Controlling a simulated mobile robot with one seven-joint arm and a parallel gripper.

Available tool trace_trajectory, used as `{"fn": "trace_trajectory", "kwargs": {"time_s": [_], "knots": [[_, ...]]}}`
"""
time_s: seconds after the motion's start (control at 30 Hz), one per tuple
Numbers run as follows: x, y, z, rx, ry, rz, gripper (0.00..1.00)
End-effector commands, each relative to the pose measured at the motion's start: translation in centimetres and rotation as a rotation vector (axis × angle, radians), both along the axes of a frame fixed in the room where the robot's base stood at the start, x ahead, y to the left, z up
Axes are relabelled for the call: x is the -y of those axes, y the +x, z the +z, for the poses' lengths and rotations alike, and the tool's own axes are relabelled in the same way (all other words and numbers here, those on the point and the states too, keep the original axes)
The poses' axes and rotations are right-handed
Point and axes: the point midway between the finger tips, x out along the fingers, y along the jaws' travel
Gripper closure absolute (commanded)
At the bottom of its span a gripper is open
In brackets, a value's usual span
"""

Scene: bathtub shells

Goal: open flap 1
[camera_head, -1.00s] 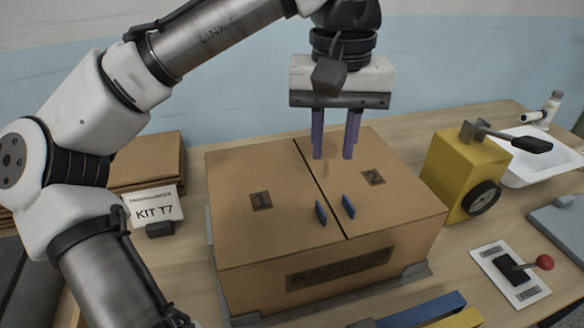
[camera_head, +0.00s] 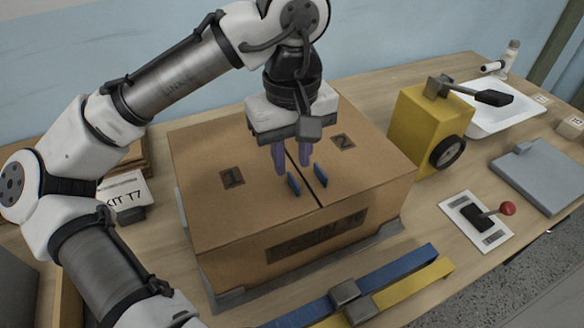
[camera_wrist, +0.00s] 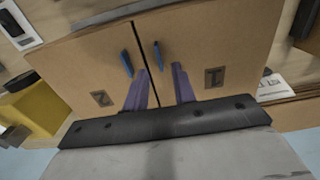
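A cardboard box stands shut on the table, its top split by a dark seam into flap 1 (camera_head: 215,200) on the left and flap 2 (camera_head: 362,165) on the right. Each flap has a small blue tab beside the seam: the flap 1 tab (camera_head: 294,185) and the flap 2 tab (camera_head: 320,176). My gripper (camera_head: 292,168) points down over the box, its two purple fingers apart with nothing between them. In the wrist view the fingers (camera_wrist: 160,82) show on either side of the seam, short of the tabs; the flap 1 tab (camera_wrist: 157,50) is on the right there.
A yellow block with a black wheel (camera_head: 425,125) and a lever stands right of the box. A red-knobbed switch plate (camera_head: 478,222) lies at the right. Blue and yellow bars (camera_head: 375,295) lie in front. A KIT T7 card (camera_head: 122,190) stands at the left.

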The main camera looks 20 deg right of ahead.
Motion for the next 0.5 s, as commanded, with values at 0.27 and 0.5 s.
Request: {"fn": "trace_trajectory", "kwargs": {"time_s": [0.27,0.5], "knots": [[0.0,0.0,-3.2,-0.002,-0.001,-0.001,0.74],[0.0,0.0,-3.7,0.001,0.000,0.000,0.74]]}}
